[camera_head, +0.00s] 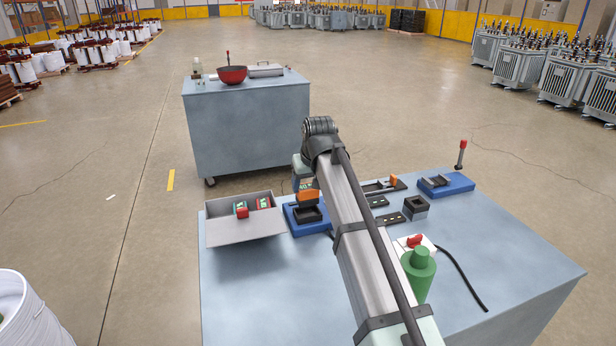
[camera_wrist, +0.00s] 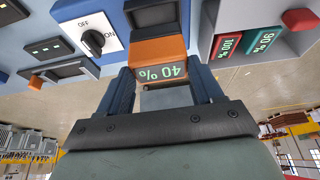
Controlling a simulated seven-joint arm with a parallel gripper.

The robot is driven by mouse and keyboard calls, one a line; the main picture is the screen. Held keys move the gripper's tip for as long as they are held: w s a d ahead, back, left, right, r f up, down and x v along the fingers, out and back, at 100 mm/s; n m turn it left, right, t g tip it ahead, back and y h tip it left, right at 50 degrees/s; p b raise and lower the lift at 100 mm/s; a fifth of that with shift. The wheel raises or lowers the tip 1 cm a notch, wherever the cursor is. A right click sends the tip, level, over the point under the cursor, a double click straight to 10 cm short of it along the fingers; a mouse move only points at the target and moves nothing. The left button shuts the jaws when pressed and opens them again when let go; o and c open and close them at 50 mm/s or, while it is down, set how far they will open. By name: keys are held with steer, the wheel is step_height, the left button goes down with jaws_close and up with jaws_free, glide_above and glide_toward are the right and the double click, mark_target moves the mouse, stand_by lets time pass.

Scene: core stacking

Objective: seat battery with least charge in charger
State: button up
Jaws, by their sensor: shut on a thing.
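My gripper (camera_wrist: 162,85) is shut on a battery (camera_wrist: 160,52) with an orange end and a label reading 40%, upside down in the wrist view. In the head view the orange part (camera_head: 309,196) shows just above the blue charger (camera_head: 296,229), beside its black socket. The charger (camera_wrist: 85,12) also shows in the wrist view, with an OFF/ON knob; I cannot tell whether the battery touches the socket. Two other batteries, labelled 100% (camera_wrist: 229,44) and 90% (camera_wrist: 262,40), lie in the grey tray (camera_head: 245,228). My arm hides much of the gripper in the head view.
Right of my arm are a second blue fixture (camera_head: 446,186), a dark block (camera_head: 415,207), a white box with a red knob (camera_head: 428,243), a green bottle (camera_head: 417,275) and a black cable (camera_head: 465,277). The table's front left is clear. Another bench (camera_head: 247,130) stands behind.

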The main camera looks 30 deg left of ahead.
mark_target(308, 197)
steer(key=shift+f, duration=1)
steer(key=shift+f, duration=1.45)
stand_by(1.0)
steer(key=o, duration=1.4)
steer(key=v, duration=1.4)
steer(key=shift+f, duration=0.1)
